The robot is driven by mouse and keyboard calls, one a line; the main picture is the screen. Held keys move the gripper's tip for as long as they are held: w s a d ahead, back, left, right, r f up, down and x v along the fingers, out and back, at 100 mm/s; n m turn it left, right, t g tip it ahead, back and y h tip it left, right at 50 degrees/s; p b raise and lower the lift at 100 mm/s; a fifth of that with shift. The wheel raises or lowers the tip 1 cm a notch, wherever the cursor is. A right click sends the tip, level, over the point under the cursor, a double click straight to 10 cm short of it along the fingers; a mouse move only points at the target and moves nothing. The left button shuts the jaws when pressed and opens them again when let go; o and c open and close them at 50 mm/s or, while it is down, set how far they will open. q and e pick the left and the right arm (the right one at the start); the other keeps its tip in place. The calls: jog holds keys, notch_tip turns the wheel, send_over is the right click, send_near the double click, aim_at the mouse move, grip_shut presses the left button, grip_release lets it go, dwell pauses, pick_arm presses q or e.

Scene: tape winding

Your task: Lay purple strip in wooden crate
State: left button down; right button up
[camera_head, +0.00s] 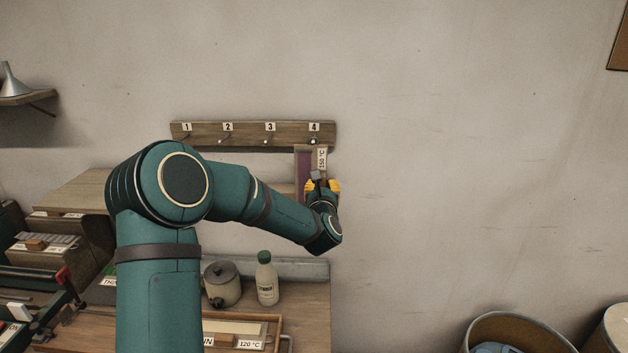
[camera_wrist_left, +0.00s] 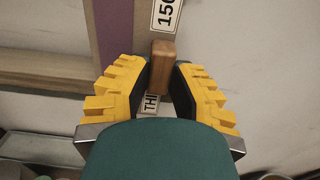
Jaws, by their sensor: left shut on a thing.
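The purple strip (camera_head: 304,165) hangs upright against the wall below the peg marked 4. It also shows in the left wrist view (camera_wrist_left: 112,35). A label reading 150 (camera_wrist_left: 166,14) is beside it. My left gripper (camera_head: 322,186), with yellow fingers, is at the strip's lower right. In the left wrist view my left gripper (camera_wrist_left: 165,85) is shut on a small wooden block (camera_wrist_left: 162,62) beside the strip. How the block joins the strip is unclear. My right gripper is out of view.
A peg rail (camera_head: 250,128) numbered 1 to 4 is on the wall. A lidded pot (camera_head: 221,288) and a green-capped bottle (camera_head: 266,282) stand behind the crate. Round bins (camera_head: 520,325) are at lower right.

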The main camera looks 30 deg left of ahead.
pick_arm(q)
jog(key=shift+r, duration=0.5)
jog(key=b+v, duration=0.5)
jog(key=v, duration=0.1)
jog(key=shift+s+d, duration=0.15)
jog(key=shift+s, duration=0.05)
dwell(0.7)
